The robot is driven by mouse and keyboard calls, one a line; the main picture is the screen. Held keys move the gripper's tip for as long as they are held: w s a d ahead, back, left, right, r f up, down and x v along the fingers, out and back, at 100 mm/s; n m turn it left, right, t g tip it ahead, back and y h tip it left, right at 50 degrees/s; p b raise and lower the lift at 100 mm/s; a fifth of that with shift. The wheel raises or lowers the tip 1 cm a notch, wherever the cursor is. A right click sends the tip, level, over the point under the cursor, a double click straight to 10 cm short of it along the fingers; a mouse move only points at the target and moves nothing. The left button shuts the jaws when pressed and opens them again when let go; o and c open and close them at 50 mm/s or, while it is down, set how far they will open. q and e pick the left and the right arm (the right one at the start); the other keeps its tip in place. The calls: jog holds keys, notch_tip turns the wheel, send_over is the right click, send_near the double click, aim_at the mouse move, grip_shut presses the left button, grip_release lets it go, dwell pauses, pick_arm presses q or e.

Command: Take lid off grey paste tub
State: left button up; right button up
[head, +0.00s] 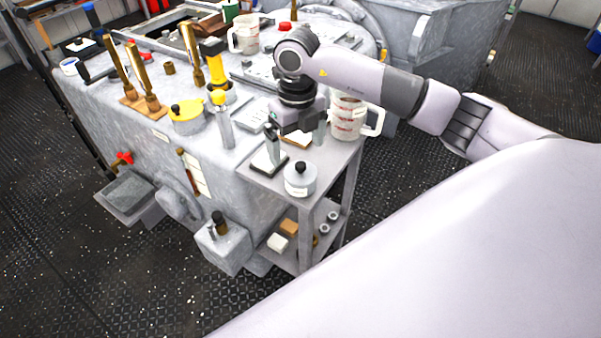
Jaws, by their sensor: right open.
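The grey paste tub (300,187) stands at the near corner of the grey side table. Its grey lid (293,176) with a black knob (300,167) sits on top. My right gripper (297,134) comes in from the right and points down over the table, behind the tub and apart from it. It is open, with a finger on either side and nothing visibly held between them. My left gripper is not in view.
A measuring jug (347,117) stands right of my right gripper. A small dark-edged plate (262,166) lies left of the tub. A yellow-lidded pot (187,117) and brass tools (136,70) stand on the machine. The table's front edge is close to the tub.

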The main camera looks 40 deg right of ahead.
aim_at(301, 164)
jog(key=shift+d+f, duration=0.25)
jog(key=shift+f, duration=0.05)
jog(key=f, duration=0.6)
jog(key=shift+d+f, duration=0.15)
jog(key=shift+d, duration=0.1)
jog(key=c, duration=0.9)
